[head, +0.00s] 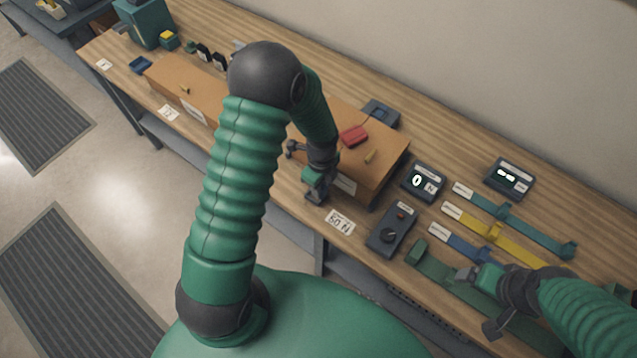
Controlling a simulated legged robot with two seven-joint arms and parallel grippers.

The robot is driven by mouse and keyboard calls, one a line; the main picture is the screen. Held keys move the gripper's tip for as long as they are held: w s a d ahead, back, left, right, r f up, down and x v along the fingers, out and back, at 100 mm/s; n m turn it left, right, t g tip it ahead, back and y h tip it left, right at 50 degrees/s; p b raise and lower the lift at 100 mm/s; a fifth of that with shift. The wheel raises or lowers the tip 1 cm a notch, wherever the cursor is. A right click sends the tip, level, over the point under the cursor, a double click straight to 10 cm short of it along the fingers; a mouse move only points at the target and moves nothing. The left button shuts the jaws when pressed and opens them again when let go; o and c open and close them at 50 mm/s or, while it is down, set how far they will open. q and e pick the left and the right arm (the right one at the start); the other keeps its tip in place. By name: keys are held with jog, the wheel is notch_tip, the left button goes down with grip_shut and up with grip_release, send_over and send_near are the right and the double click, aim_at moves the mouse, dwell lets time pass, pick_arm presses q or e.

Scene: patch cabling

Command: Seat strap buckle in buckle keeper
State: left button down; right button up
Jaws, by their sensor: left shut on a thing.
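My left gripper (318,190) points down at the front edge of a long orange-brown box, beside a white label. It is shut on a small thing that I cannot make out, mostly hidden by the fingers. My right gripper (467,276) is at the lower right, over a wide green strap (437,266) lying on the bench; I cannot tell whether its jaws are apart. Blue (462,246), yellow (490,232) and teal (520,222) straps lie in a row behind it. I cannot tell which piece is the strap buckle or the buckle keeper.
The orange-brown box (385,152) carries a red block (354,135). A control box with a knob (391,231), a display reading 0 N (423,181) and another display (510,178) stand on the bench (440,150). A "60 N" card (340,222) lies near the front edge.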

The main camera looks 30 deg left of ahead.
pick_arm(q)
jog(key=shift+d, duration=0.1)
jog(key=shift+a+f, duration=0.2)
jog(key=shift+a, duration=0.6)
jog(key=shift+d, duration=0.2)
pick_arm(e)
jog(key=shift+d+r, duration=0.25)
pick_arm(q)
jog(key=shift+a, duration=0.1)
jog(key=shift+a+f+p, duration=0.1)
jog(key=shift+a+p, duration=0.3)
jog(key=shift+p, duration=0.05)
pick_arm(e)
jog(key=shift+a+r, duration=0.2)
jog(key=shift+a, duration=0.1)
pick_arm(q)
jog(key=shift+d, duration=0.15)
pick_arm(e)
jog(key=shift+d, duration=0.2)
